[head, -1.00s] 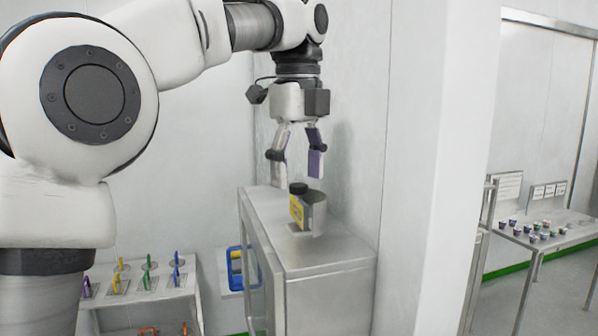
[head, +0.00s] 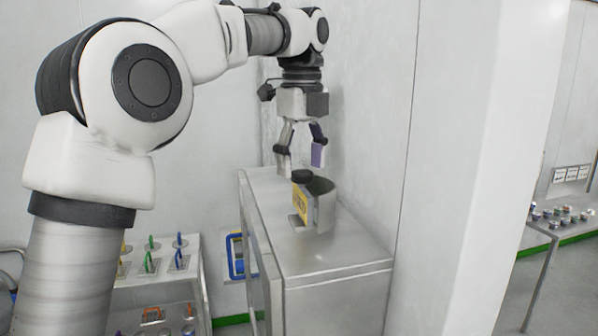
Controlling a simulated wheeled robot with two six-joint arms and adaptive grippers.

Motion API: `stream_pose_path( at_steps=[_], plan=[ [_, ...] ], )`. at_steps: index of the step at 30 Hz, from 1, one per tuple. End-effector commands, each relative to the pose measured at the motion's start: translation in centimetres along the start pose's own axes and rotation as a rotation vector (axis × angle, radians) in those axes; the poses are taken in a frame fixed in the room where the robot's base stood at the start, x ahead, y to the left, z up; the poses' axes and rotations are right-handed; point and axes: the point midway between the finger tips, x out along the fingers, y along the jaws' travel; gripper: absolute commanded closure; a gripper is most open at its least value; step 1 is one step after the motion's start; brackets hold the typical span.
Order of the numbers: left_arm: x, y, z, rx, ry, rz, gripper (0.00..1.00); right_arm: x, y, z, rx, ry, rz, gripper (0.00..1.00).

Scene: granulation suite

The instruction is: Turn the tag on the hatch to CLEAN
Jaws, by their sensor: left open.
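A steel cabinet (head: 335,258) stands against the wall, possibly the hatch. On its top is a curved metal holder (head: 325,208) with a black knob (head: 301,176) and a yellow tag (head: 302,203) on its left face. The lettering on the tag is too small to read. My left gripper (head: 301,160) points down just above the knob and holder, open and empty, with its fingers to either side of the knob in the picture. Whether they touch anything cannot be told. My right gripper is out of view.
A white rack (head: 150,297) with coloured tags on hooks stands at the lower left. A blue frame (head: 234,257) hangs beside the cabinet. A wall corner (head: 450,200) rises close on the right. Beyond it is a table (head: 567,228) with several small cups.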

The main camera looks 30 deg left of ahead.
Motion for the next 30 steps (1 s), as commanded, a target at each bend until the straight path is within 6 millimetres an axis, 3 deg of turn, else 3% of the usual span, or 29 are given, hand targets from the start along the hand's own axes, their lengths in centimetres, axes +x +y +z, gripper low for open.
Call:
stream_pose_path(
  at_steps=[3,9,14,15,30],
  plan=[
    [0.92,-0.55,0.62,0.003,0.001,0.001,0.32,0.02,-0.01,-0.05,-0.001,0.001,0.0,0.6],
    [0.95,-0.57,0.65,0.003,0.0,0.0,0.32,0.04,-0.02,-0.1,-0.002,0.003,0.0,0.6],
    [0.91,-0.59,0.63,0.003,0.0,-0.001,0.89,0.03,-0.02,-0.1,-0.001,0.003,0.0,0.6],
    [0.88,-0.57,0.6,0.003,0.0,-0.001,0.92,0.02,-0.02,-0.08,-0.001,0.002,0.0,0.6],
    [0.76,-0.56,0.5,-0.035,0.001,-0.002,0.92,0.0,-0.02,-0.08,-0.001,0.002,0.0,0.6]
  ],
)
